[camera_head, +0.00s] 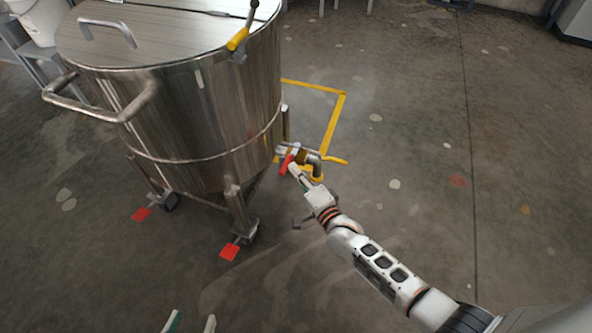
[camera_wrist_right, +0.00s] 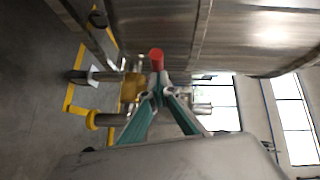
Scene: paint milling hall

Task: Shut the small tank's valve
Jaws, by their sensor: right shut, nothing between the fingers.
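The small tank (camera_head: 190,120) is a steel vessel on legs at the upper left of the head view; its wall also shows in the right wrist view (camera_wrist_right: 240,35). Its outlet valve (camera_head: 302,155) sticks out low on the tank's right side, with a red handle (camera_head: 287,164). In the right wrist view the brass valve body (camera_wrist_right: 132,88) and the red handle's end (camera_wrist_right: 156,58) lie just past my fingertips. My right gripper (camera_head: 295,171) is shut and empty, close beside the handle; contact is unclear. My left gripper (camera_head: 191,322) is open and empty at the bottom edge.
Red caster pedals (camera_head: 229,252) stick out under the tank's legs. A yellow floor line (camera_head: 335,122) runs behind the valve. A white bucket (camera_head: 38,20) stands at the upper left. The floor to the right is clear.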

